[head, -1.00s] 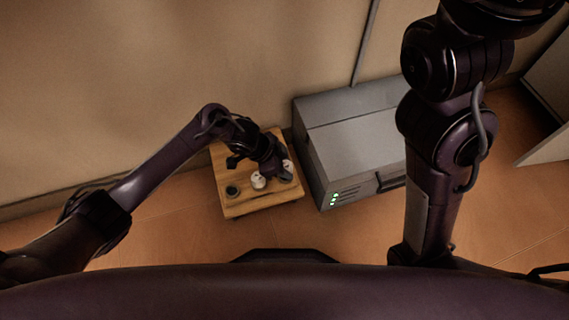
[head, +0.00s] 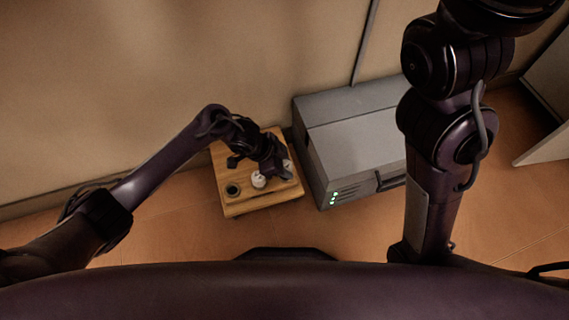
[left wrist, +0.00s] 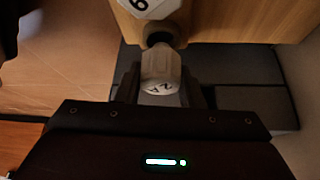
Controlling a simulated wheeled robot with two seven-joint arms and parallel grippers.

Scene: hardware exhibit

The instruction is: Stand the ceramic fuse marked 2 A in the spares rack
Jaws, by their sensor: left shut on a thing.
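My left gripper (left wrist: 163,82) is shut on a pale ceramic fuse (left wrist: 160,66), and "2 A" reads on its end in the left wrist view. A dark round piece (left wrist: 160,36) lies just beyond the fuse, at the edge of a wooden board; I cannot tell whether it is a socket or they touch. In the head view the left gripper (head: 274,168) is over the right part of the wooden board (head: 238,208) and hides the held fuse. Which part is the spares rack is not clear. My right gripper is out of view.
A white piece (head: 258,180) and a dark round socket (head: 232,190) are on the board. A white piece marked 6 (left wrist: 145,6) is close to the held fuse. A grey metal box (head: 350,135) with green lights stands right of the board, with a wall behind.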

